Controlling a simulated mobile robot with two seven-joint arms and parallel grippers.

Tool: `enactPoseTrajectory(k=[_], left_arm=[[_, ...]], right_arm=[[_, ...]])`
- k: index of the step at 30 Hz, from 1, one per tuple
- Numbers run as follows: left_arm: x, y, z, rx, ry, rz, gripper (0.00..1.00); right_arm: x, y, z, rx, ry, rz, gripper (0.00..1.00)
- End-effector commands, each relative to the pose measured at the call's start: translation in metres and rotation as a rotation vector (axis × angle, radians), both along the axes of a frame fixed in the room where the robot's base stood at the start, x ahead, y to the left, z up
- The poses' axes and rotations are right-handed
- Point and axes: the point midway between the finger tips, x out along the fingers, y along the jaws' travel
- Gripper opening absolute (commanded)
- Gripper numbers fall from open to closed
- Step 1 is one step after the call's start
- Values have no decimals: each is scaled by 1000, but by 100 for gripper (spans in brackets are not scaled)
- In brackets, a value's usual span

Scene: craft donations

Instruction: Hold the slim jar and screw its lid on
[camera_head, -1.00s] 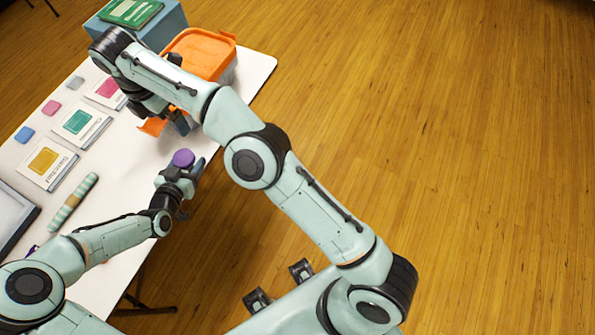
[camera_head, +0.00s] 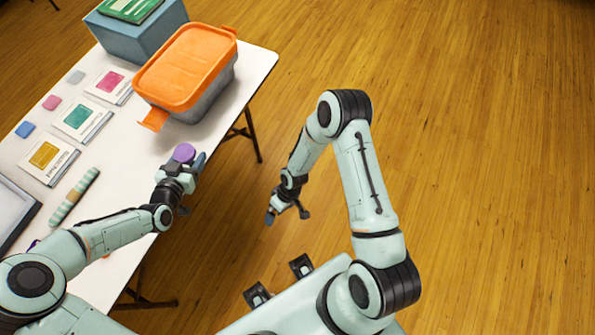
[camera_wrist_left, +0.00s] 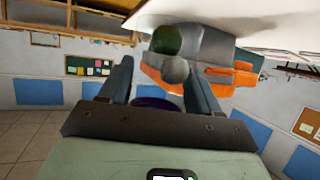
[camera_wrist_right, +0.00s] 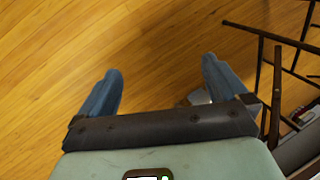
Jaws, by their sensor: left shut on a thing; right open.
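A round purple lid (camera_head: 184,153) shows on top of the thing in my left gripper (camera_head: 190,167), at the near edge of the white table. The slim jar's body is mostly hidden by the gripper. In the left wrist view a dark purple rounded part (camera_wrist_left: 155,102) shows low between the two fingers. I cannot tell how tightly the lid sits. My left gripper is shut on the jar. My right gripper (camera_head: 287,214) is open and empty, off the table above the wooden floor. In its own wrist view the fingers are wide apart.
A grey container with an orange lid (camera_head: 185,66) stands just beyond the left gripper, with a blue box (camera_head: 140,36) behind it. Cards, small coloured blocks and a striped roll (camera_head: 74,197) lie on the table (camera_head: 120,160). The floor at right is clear.

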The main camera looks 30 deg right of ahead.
Motion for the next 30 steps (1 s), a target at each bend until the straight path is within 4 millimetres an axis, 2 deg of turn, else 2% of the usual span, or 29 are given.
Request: enactPoseTrajectory(k=[1,3,6,10,15,30], left_arm=[[0,0,0,-1,-1,0,0],[0,0,0,-1,-1,0,0],[0,0,0,-1,-1,0,0],[0,0,0,-1,-1,0,0],[0,0,0,-1,-1,0,0],[0,0,1,-1,-1,0,0]], right_arm=[[-29,3,-4,10,46,-90,100],[-61,4,-7,9,93,-218,100],[-100,5,-6,-6,151,-368,100],[-133,2,-1,-33,198,-501,100],[-150,0,2,-53,220,-570,100],[-150,0,2,-53,220,-571,100]])
